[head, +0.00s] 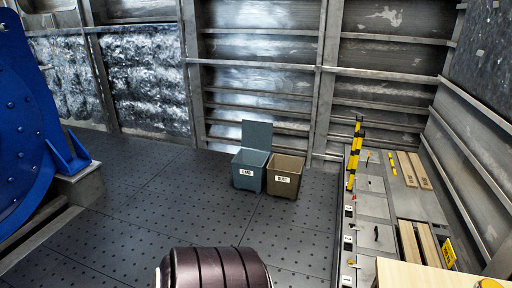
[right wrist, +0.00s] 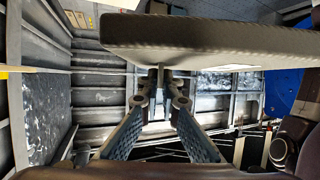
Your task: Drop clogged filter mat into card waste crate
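The card waste crate (head: 250,176) is a blue-grey open-topped bin with a white label and a raised lid behind it, standing on the dark floor mid-room in the head view. The filter mat (right wrist: 205,38) is a wide pale grey slab with a fine textured edge across the top of the right wrist view. My right gripper (right wrist: 160,76) has its fingertips close together at the mat's lower edge and appears shut on it; the exact contact is partly hidden. My left gripper is in neither view, and the head view shows neither gripper nor mat.
A brown labelled crate (head: 285,178) stands directly right of the card crate. A blue round machine (head: 22,140) is at the left. A grey bench (head: 370,212) with yellow-black posts and wooden pieces runs along the right. The perforated floor (head: 190,200) before the crates is largely clear.

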